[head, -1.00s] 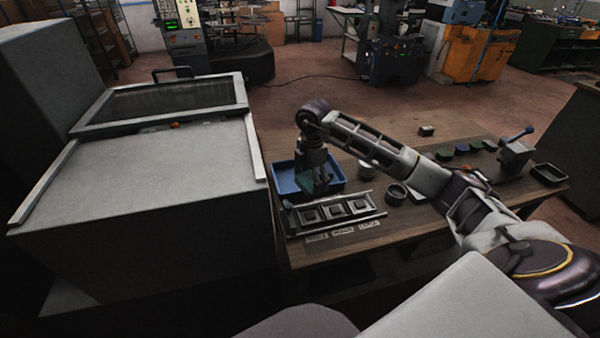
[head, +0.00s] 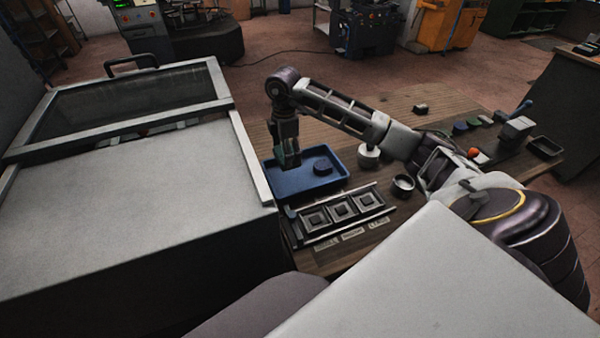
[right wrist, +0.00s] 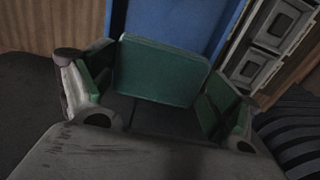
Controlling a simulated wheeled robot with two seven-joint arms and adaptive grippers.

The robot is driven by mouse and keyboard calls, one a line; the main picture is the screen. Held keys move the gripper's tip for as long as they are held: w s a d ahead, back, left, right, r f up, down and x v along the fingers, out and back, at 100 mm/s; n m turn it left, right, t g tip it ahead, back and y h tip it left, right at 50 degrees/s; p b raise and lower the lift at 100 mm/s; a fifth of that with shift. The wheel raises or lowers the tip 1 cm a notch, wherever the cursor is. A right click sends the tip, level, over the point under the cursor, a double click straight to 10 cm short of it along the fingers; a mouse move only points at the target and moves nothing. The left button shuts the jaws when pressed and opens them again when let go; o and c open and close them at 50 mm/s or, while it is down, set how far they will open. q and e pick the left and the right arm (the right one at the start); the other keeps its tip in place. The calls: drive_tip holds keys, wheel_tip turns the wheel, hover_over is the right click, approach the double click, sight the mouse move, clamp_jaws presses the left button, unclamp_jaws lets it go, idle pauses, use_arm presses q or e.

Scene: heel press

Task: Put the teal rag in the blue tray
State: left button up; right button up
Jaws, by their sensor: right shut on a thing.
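The blue tray (head: 305,186) lies on the wooden table beside the large grey cabinet. A dark blue round object (head: 322,168) sits in it. My right gripper (head: 289,163) points down over the tray's left part in the head view. In the right wrist view the teal rag (right wrist: 160,72) shows as a flat folded piece between the fingers, with the blue of the tray behind it. The right gripper (right wrist: 158,108) is shut on the rag. Green patches also show on both fingers. The height above the tray floor is hard to tell. My left gripper is not in view.
A rack with three square recesses (head: 315,239) stands in front of the tray. A round cup (head: 403,184) and a pale knob-like part (head: 369,156) are to its right. The grey cabinet (head: 130,190) closes off the left. Small round items and a vise-like device (head: 515,131) stand farther right.

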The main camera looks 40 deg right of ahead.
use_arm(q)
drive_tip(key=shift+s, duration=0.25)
use_arm(e)
drive_tip(key=shift+s+r, duration=0.1)
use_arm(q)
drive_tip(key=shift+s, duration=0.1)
use_arm(e)
drive_tip(key=shift+f, duration=0.4)
hover_over(288, 180)
wheel_tip(288, 180, down, 5)
drive_tip(key=shift+r, duration=0.1)
drive_tip(key=shift+f, duration=0.3)
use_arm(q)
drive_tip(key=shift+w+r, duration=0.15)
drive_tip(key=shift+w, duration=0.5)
use_arm(e)
drive_tip(key=shift+f, duration=0.1)
drive_tip(key=shift+f, duration=0.1)
